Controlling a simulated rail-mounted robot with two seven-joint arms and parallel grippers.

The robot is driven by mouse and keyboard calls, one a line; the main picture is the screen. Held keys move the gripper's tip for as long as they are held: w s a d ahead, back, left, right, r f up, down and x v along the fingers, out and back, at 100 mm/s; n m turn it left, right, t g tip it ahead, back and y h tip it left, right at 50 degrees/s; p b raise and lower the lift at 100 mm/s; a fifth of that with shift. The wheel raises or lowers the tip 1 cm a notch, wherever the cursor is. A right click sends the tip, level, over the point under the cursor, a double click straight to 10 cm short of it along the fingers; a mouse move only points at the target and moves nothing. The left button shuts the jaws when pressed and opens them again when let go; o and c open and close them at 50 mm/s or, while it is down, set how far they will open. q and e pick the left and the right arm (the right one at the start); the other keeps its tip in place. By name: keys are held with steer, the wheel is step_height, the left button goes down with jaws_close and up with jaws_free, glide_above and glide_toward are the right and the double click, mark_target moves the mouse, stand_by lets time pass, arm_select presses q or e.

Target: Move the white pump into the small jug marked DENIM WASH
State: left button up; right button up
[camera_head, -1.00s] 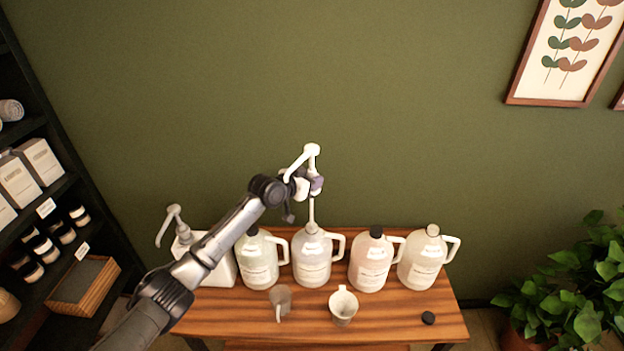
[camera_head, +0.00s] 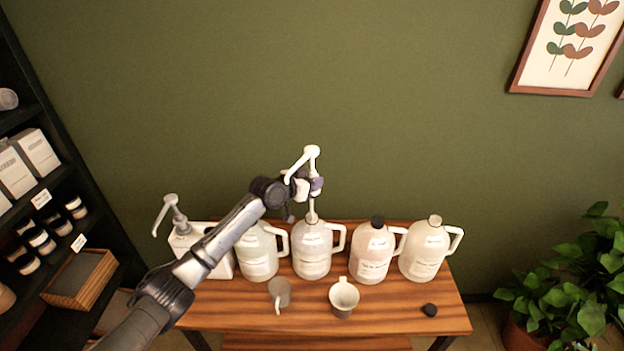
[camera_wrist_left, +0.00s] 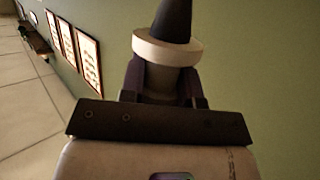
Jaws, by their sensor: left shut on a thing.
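My left gripper (camera_head: 313,186) is shut on the white pump (camera_head: 303,159), gripping it below its head. The pump is upright, nozzle towards the lower left. Its tube runs down to the neck of the second jug from the left (camera_head: 311,252); the lower end appears to be inside the neck, with the pump head well above it. That jug is clear with a white handle and a label too small to read, so I cannot tell which jug says DENIM WASH. In the left wrist view a white collar (camera_wrist_left: 167,50) and dark cone show beyond the fingers. My right gripper is out of view.
On the wooden table (camera_head: 380,318), a white container with a grey pump (camera_head: 178,215) stands left. Other jugs (camera_head: 258,255) (camera_head: 372,255) (camera_head: 424,252) flank the jug. A grey cup (camera_head: 280,293), a white cup (camera_head: 343,297) and a black cap (camera_head: 429,310) are in front.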

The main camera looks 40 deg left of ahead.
arm_select(q)
steer(key=shift+f+b, duration=0.3)
steer(key=shift+f, duration=0.3)
steer(key=shift+f, duration=0.15)
steer(key=shift+f+b, duration=1.85)
steer(key=shift+f, duration=0.55)
steer(key=shift+f+b, duration=0.35)
steer(key=shift+f, duration=0.1)
steer(key=shift+f, duration=0.15)
